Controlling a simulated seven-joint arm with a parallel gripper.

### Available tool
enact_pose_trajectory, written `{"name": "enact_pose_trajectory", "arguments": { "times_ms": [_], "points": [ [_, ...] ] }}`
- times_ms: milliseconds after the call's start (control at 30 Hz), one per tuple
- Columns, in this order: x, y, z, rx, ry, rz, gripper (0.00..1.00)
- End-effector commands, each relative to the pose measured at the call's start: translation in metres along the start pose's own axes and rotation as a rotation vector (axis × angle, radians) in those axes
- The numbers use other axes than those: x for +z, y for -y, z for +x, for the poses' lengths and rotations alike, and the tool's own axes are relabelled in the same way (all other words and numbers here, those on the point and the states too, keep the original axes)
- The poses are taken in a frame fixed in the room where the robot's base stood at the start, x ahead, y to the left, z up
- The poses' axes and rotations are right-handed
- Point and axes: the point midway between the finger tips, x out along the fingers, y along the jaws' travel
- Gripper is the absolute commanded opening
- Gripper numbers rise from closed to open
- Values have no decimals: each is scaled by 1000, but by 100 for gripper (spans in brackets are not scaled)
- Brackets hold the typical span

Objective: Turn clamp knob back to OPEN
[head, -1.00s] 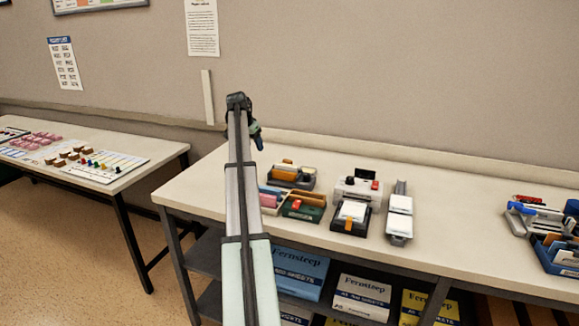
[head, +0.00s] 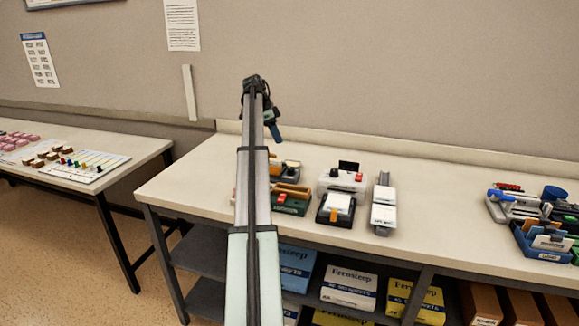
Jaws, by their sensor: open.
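My gripper (head: 273,128) shows small at the far end of my raised arm, with a dark blue tip hanging down in front of the wall. It is open and apart from the devices on the table. No clamp knob can be told for certain at this size.
My arm partly hides a green tray (head: 292,206) and a tray behind it. The table (head: 445,205) is clear between the devices and the stationery (head: 530,215) at right. Boxes (head: 350,287) fill the shelf below. A second table (head: 140,155) stands at left.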

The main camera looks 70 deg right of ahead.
Motion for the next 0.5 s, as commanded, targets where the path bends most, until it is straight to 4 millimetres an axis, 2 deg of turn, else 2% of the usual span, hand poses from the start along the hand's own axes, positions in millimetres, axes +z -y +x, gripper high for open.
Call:
{"name": "enact_pose_trajectory", "arguments": {
  "times_ms": [200, 367, 500],
  "points": [
    [1, -9, 0, 44, 1, 192, 56],
    [2, -9, 5, 44, 1, 227, 56],
    [2, -10, 21, 43, 1, 227, 56]
  ]
}}
